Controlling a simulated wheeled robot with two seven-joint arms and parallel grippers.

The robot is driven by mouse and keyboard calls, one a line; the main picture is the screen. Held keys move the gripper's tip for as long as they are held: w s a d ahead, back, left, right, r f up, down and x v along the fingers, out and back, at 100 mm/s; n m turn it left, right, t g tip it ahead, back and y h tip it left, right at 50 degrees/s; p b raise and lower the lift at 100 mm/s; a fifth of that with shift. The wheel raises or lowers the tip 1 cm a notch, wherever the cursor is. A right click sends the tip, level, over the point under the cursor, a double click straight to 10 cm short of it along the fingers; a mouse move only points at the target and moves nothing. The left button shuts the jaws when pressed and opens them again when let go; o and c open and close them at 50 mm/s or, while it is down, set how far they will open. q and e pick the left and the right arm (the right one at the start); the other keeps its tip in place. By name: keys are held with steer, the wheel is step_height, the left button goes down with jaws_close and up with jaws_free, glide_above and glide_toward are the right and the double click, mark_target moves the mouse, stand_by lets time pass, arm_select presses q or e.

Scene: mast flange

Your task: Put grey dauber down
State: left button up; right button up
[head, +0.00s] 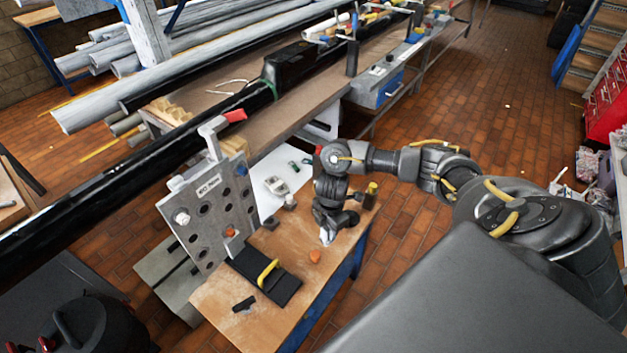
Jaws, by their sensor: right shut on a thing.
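My right gripper (328,232) reaches in from the right and points down over the right part of the small wooden table (222,302). It is shut on a small pale grey thing (326,238), which seems to be the grey dauber. The fingers hide most of it, and I cannot tell whether its lower end touches the table top. A small orange piece (315,257) lies on the table just in front of the gripper. My left gripper is not in view.
A grey upright plate with holes (205,222) stands at the table's left. A black holder with a yellow handle (266,272) and a small black piece (245,303) lie in front. A white sheet (268,166) bears small grey parts. A yellow-topped item (371,190) stands at the right edge.

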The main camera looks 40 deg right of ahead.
steer(key=shift+s+d+f+m, duration=0.15)
steer(key=shift+d+f+m, duration=0.05)
steer(key=shift+d+m, duration=0.1)
steer(key=shift+f, duration=0.15)
steer(key=b, duration=0.2)
glide_toward(329, 256)
steer(key=shift+d+f, duration=0.1)
steer(key=shift+f, duration=1.7)
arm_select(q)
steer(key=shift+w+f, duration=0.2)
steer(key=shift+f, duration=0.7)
arm_select(e)
steer(key=shift+f, duration=0.1)
steer(key=o, duration=1)
steer(key=shift+c, duration=0.2)
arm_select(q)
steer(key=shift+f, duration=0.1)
